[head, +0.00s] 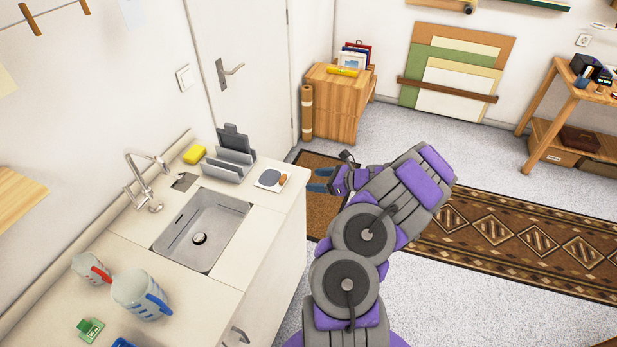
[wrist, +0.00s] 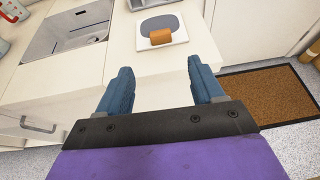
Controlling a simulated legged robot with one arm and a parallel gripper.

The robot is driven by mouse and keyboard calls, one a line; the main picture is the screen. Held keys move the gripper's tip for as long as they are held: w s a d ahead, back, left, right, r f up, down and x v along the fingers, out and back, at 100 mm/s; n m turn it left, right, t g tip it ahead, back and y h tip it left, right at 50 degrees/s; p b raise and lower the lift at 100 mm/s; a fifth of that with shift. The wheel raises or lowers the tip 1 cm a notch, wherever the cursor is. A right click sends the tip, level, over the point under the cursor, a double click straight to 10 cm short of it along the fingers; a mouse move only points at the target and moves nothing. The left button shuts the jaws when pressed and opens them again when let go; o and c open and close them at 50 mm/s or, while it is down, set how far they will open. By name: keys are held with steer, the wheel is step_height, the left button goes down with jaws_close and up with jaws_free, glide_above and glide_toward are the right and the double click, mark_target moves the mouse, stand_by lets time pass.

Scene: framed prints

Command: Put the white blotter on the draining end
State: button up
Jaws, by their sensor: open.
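A flat white square (head: 270,179) lies on the counter's far end, with a dark grey rounded patch and a small orange-brown block on it. It also shows in the wrist view (wrist: 163,32), at the top middle. I cannot tell whether it is the white blotter; nothing else stands out clearly as one. The pale counter end (head: 285,190) beyond the sink may be the draining end. My gripper (head: 317,180) is open and empty, just off the counter end in the head view. In the wrist view its blue fingers (wrist: 160,68) point towards the white square, apart from it.
A grey slotted rack (head: 229,160) stands beside the white square, with a yellow sponge (head: 194,154) near it. The sink (head: 200,230) and tap (head: 140,185) are nearer. Two lidded jugs (head: 140,294) stand at lower left. A brown mat (wrist: 263,95) lies on the floor.

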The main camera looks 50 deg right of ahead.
steer(key=w+a+r+n+g+y, duration=0.1)
steer(key=w+a+r+n+y, duration=0.15)
steer(key=a+r+n, duration=0.4)
steer(key=w+a+r+n+g+y, duration=0.15)
steer(key=w+a+r, duration=0.25)
steer(key=a, duration=0.5)
steer(key=s+a+r+n+g+y, duration=0.1)
steer(key=s+a+r+n+g, duration=0.25)
steer(key=a, duration=0.65)
steer(key=s+a+r+n+g+y, duration=0.1)
steer(key=a+r+n+g, duration=0.2)
steer(key=a+r+n, duration=0.5)
steer(key=s+a+n+g+h, duration=0.4)
steer(key=s+a+n+g, duration=0.15)
steer(key=s+a, duration=0.8)
steer(key=s+d+n+h, duration=0.2)
steer(key=s+n+h, duration=0.1)
steer(key=s, duration=0.5)
steer(key=s+d+n+h, duration=0.3)
steer(key=s+n, duration=0.1)
steer(key=s, duration=0.5)
steer(key=shift+d+f+h, duration=0.3)
steer(key=shift+f, duration=0.1)
